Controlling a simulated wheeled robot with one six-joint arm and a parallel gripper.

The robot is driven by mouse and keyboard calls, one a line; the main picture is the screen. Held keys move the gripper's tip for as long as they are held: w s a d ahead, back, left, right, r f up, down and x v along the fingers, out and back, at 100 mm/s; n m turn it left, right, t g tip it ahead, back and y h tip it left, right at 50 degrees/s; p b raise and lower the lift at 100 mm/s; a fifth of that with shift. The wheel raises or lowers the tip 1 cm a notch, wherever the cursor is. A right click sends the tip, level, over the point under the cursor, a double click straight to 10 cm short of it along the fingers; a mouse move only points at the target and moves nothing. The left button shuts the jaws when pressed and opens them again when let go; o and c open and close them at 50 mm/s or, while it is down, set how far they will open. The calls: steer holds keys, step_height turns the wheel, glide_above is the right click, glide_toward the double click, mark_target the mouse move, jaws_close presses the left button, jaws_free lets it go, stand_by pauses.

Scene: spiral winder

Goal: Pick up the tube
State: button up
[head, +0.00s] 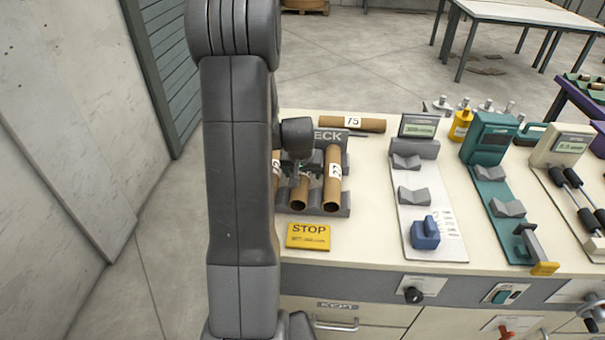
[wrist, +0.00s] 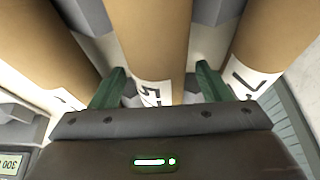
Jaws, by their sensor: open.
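Several brown cardboard tubes lie side by side in a grey rack. In the head view I see the right tube (head: 333,180), the middle tube (head: 299,197) and a sliver of the left tube (head: 276,172); my arm hides the rest. My gripper (head: 301,170) is over the middle tube, partly hidden behind my wrist. In the wrist view my gripper (wrist: 160,84) is open, one green finger on each side of the middle tube (wrist: 155,45). That tube has a white number label, partly covered by the gripper body. I cannot tell whether the fingers touch it.
Another tube (head: 351,124) labelled 75 lies behind the rack (head: 343,211). A yellow STOP sign (head: 308,236) sits in front of it. To the right are a white panel with grey V-blocks (head: 413,196), a blue block (head: 425,234) and a teal device (head: 490,140).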

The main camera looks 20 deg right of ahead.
steer(key=c, duration=1.1)
steer(key=shift+r, duration=0.1)
